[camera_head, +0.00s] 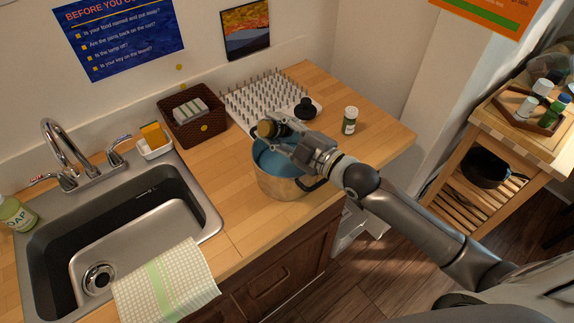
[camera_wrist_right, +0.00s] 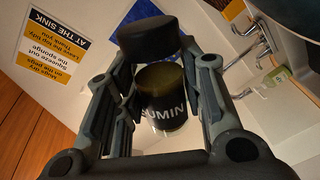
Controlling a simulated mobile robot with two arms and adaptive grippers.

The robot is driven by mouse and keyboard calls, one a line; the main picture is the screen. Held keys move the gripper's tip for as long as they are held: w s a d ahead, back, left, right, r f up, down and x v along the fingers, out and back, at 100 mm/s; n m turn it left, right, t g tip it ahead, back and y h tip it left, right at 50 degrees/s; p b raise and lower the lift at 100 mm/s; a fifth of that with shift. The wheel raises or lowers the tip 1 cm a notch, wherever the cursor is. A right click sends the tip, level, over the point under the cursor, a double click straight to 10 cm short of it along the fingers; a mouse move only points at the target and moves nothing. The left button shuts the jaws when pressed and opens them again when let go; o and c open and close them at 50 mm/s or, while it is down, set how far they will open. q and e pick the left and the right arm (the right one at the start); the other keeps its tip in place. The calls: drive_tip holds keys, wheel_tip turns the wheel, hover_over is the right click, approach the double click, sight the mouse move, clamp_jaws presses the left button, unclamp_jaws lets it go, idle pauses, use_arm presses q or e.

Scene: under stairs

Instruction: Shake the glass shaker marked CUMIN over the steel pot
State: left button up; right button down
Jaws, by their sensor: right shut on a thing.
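My right gripper (camera_head: 282,138) is above the steel pot (camera_head: 282,186), which stands on the wooden counter and holds something blue. The gripper is shut on the glass shaker (camera_head: 266,128). In the right wrist view the shaker (camera_wrist_right: 162,97) sits between the fingers, with the letters "UMIN" on its dark label and brownish contents. A black piece that looks like its cap (camera_wrist_right: 150,39) shows beyond the label. In the head view the arm and fingers cover part of the shaker and pot, and its exact tilt is hard to tell. My left gripper is out of view.
A white-capped jar with a green label (camera_head: 349,121) stands right of the pot. A pegged white rack (camera_head: 262,96) and a brown basket (camera_head: 184,131) are behind. The sink (camera_head: 135,205) is left, with a towel (camera_head: 165,285) at its front. A wooden cart (camera_head: 497,128) is right.

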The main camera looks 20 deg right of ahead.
drive_tip(key=shift+r, duration=0.1)
drive_tip(key=shift+r+p, duration=1.45)
drive_tip(key=shift+r, duration=0.05)
drive_tip(key=shift+f, duration=0.2)
wheel_tip(320, 180, down, 3)
drive_tip(key=shift+b, duration=1.25)
drive_tip(key=shift+r, duration=0.1)
